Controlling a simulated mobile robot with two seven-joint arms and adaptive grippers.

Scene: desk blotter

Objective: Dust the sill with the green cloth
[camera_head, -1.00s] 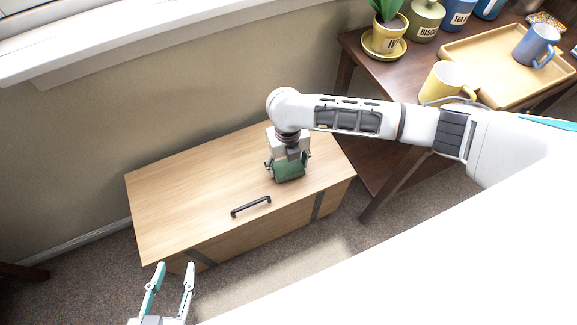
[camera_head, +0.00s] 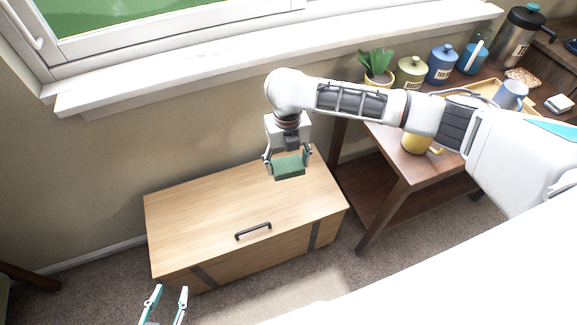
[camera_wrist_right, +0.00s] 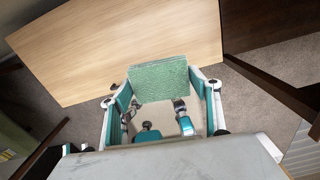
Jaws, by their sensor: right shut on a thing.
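The green cloth (camera_head: 289,168) is a folded block held in my right gripper (camera_head: 288,160), above the wooden chest. In the right wrist view the cloth (camera_wrist_right: 159,84) sits between the two fingers of my right gripper (camera_wrist_right: 160,92). The white window sill (camera_head: 270,48) runs along the wall behind and above, apart from the cloth. My left gripper (camera_head: 166,294) is open and empty at the lower left, in front of the chest; its lower part is cut off by the frame.
The wooden chest (camera_head: 200,220) with a black handle (camera_head: 253,231) stands against the wall. A dark side table (camera_head: 400,165) at right carries a potted plant (camera_head: 378,66), canisters (camera_head: 442,64), a yellow mug (camera_head: 416,141) and a tray. The visible sill top looks clear.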

